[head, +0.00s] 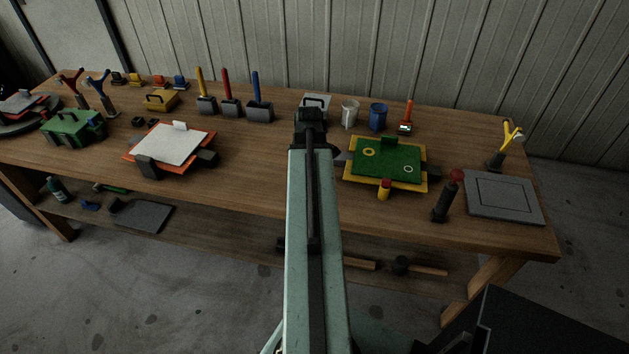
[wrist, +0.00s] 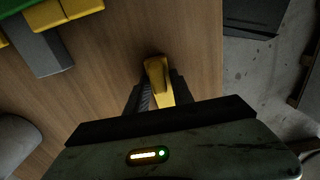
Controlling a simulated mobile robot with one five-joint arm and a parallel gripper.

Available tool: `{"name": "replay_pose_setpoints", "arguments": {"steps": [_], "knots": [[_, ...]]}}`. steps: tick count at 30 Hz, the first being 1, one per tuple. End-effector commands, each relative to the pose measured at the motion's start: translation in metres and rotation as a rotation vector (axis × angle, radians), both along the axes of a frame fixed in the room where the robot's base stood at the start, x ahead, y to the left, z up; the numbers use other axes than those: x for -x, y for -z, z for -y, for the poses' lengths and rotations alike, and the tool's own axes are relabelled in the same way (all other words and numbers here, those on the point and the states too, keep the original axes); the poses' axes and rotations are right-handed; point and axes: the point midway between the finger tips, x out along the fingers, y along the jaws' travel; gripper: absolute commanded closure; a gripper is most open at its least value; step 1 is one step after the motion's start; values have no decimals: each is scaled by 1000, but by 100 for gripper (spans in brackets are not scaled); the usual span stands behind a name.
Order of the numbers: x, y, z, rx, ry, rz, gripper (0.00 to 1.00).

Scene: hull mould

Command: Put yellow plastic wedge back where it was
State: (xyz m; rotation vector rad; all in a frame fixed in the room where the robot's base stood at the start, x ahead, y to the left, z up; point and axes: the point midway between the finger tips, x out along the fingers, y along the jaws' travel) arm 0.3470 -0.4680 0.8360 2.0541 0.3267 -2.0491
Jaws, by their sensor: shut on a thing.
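The yellow plastic wedge (wrist: 158,78) is between the two dark fingers of my gripper (wrist: 158,90) in the wrist view. The gripper is shut on it, and the wedge's narrow end points away from the palm. Wooden table top lies beneath it, near an edge; I cannot tell whether the wedge touches the wood. In the head view my gripper (head: 311,118) is over the middle of the bench, and my arm hides the wedge there.
A green plate on a yellow base (head: 385,163) with grey blocks is right of my arm. A white plate on an orange base (head: 172,147) is left. Brushes (head: 231,106), cups (head: 349,114) and small coloured pieces (head: 159,83) stand at the back. A flat grey panel (head: 502,199) lies far right.

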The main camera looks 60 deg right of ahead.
Motion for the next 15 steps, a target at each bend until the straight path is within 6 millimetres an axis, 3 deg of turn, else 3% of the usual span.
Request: {"name": "replay_pose_setpoints", "arguments": {"steps": [8, 9, 10, 15], "knots": [[1, 3, 1, 0, 3, 0, 100], [1, 1, 1, 0, 3, 0, 61], [2, 1, 1, 0, 3, 0, 52], [2, 1, 1, 0, 4, 0, 50]]}}
